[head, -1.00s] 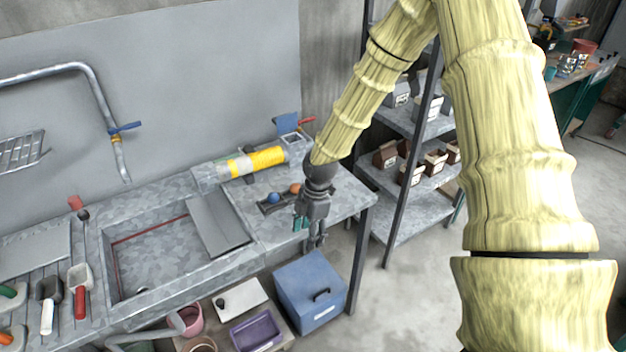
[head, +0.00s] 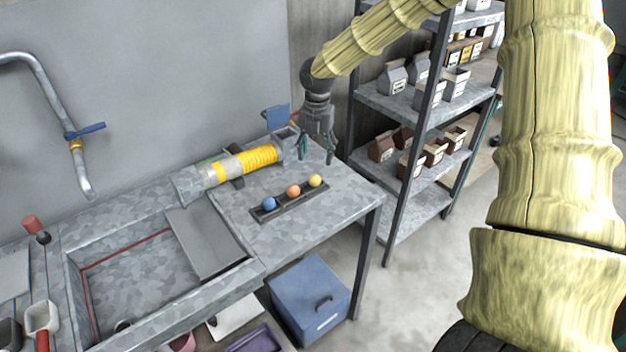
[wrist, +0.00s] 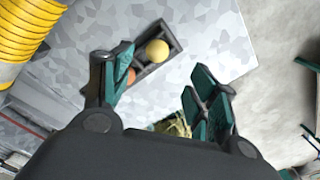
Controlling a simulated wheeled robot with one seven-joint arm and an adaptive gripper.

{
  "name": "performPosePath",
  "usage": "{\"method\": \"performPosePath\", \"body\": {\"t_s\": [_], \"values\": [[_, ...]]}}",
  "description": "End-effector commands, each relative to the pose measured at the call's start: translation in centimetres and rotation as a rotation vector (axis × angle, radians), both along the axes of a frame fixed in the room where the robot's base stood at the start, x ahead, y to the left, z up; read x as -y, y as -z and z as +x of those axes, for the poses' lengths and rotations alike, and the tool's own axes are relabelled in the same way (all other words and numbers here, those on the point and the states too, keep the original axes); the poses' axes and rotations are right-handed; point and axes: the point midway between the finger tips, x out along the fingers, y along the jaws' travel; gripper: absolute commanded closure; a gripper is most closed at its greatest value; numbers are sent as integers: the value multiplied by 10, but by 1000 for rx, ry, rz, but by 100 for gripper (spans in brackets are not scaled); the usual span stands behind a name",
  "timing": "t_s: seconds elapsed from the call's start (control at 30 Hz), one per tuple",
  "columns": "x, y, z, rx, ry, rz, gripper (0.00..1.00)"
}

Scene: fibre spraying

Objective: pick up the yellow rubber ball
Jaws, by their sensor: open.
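The yellow rubber ball (head: 315,181) sits at the right end of a dark narrow tray (head: 290,208) on the grey metal counter. An orange ball (head: 293,190) is in the middle of the tray and a blue ball (head: 269,203) at its left end. My gripper (head: 318,158) is open and empty above the counter, behind the tray as the head view shows it. In the wrist view, the yellow ball (wrist: 157,51) shows beyond the open fingers (wrist: 160,88), nearer the left finger. The orange ball (wrist: 131,76) is partly hidden by that finger.
A yellow and silver cylinder (head: 240,165) lies on the counter left of my gripper. A sink (head: 150,280) with a grey board is further left. A shelf rack (head: 425,110) with boxes stands to the right. A blue box (head: 310,300) is below the counter.

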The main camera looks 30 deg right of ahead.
Motion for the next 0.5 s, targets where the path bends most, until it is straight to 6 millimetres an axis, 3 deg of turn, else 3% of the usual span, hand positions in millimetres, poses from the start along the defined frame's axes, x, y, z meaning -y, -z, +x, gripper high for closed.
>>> {"method": "performPosePath", "body": {"t_s": [0.23, 0.5], "values": [[-4, 31, 2, -2, -3, 1, 41], [-3, 43, 1, -1, -1, 1, 41]]}}
